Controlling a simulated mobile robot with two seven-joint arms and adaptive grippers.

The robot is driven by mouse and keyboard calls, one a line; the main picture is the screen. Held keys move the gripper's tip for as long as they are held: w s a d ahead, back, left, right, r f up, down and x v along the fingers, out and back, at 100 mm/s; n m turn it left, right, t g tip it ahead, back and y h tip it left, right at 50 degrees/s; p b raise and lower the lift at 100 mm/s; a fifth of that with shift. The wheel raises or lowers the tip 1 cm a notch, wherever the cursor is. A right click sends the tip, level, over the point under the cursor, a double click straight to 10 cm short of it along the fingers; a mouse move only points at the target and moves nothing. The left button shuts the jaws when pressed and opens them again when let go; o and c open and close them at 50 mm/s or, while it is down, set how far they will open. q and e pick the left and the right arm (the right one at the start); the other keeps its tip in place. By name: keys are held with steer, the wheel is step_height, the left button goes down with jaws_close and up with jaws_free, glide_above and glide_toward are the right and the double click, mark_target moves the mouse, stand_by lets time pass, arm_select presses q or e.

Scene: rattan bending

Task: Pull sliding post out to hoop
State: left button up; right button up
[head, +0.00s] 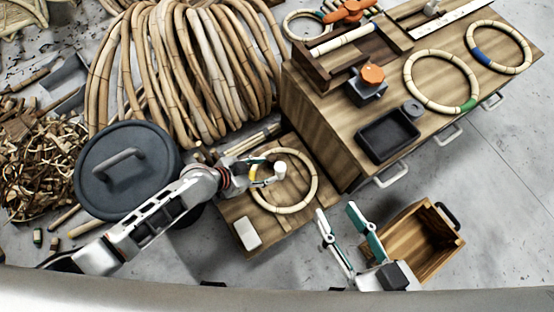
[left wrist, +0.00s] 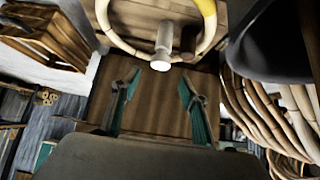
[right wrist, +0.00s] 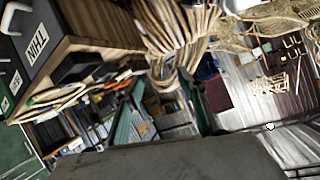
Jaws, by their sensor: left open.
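A pale round hoop (head: 313,199) with a yellow band lies on a low wooden bench (head: 290,226); it also shows in the left wrist view (left wrist: 116,41). A pale, white-topped sliding post (head: 280,168) stands within the hoop's outline, and it shows in the left wrist view (left wrist: 163,45). I cannot tell whether post and hoop touch. My left gripper (head: 262,174) is open beside the post; in the left wrist view its teal fingers (left wrist: 158,78) are spread, with the post beyond their tips. My right gripper (head: 334,210) has its teal fingers apart and is empty, right of the bench.
A white block (head: 247,233) lies on the bench's near part. A dark lidded pot (head: 127,190) stands left under my left arm. A wooden cabinet (head: 320,135) with hoops and a black tray (head: 387,136) is behind right. An open wooden crate (head: 432,208) stands right of my right gripper.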

mark_target(280, 167)
arm_select(q)
steer(key=b+x, duration=0.2)
steer(key=x, duration=0.4)
steer(key=shift+s+f+b, duration=0.15)
steer(key=shift+s+b, duration=0.05)
steer(key=shift+b, duration=0.1)
steer(key=shift+w+d+f+b, duration=0.3)
steer(key=shift+w+d, duration=0.15)
steer(key=shift+w, duration=0.05)
arm_select(e)
steer(key=a+m, duration=0.2)
steer(key=s+a+m, duration=0.1)
steer(key=m, duration=0.1)
steer(key=shift+s+a+f+t, duration=0.1)
steer(key=shift+a+f+t, duration=0.15)
steer(key=shift+f+t, duration=0.05)
arm_select(q)
jaws_close()
